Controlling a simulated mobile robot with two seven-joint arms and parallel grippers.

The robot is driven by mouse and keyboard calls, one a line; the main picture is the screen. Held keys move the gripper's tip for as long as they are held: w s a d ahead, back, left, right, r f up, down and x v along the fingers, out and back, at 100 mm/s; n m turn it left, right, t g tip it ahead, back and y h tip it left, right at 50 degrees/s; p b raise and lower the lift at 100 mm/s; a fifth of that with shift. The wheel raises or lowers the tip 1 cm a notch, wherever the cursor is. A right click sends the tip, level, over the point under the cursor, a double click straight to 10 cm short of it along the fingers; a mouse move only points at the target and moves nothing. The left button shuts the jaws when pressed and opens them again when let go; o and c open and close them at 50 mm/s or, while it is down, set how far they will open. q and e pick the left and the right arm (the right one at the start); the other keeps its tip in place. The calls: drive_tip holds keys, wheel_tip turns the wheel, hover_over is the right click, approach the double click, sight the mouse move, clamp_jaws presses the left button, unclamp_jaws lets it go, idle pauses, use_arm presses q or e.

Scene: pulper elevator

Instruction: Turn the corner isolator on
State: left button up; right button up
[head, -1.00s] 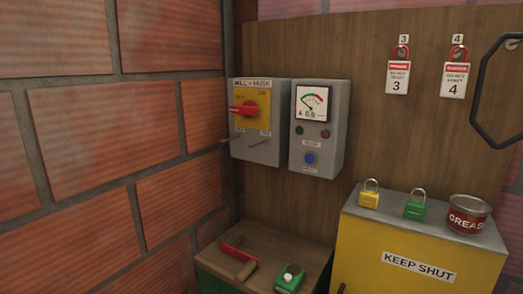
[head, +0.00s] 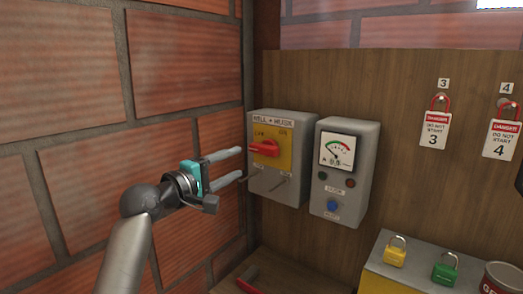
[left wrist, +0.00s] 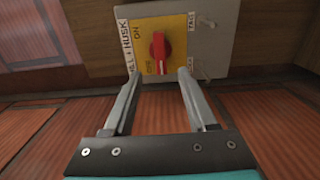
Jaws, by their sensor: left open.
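The corner isolator (head: 282,158) is a grey box on the wooden board beside the brick corner, labelled for mill and husk. Its red rotary handle (head: 264,148) sits on a yellow plate and lies roughly sideways in the head view. In the left wrist view the handle (left wrist: 160,52) shows just beyond the fingertips, between them and apart from them. My left gripper (head: 241,163) is open and empty, to the left of the box; its fingers (left wrist: 158,75) point at the yellow plate. My right gripper is not in view.
A grey meter box (head: 346,170) with a dial and blue button is mounted right of the isolator. Tagged red padlocks (head: 436,128) hang on the board. Yellow (head: 395,254) and green (head: 444,272) padlocks stand on a yellow cabinet. The brick wall (head: 60,150) is close on the left.

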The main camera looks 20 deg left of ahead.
sight(262, 151)
use_arm(q)
drive_tip(key=x, duration=1.1)
drive_tip(key=shift+p, duration=0.35)
clamp_jaws()
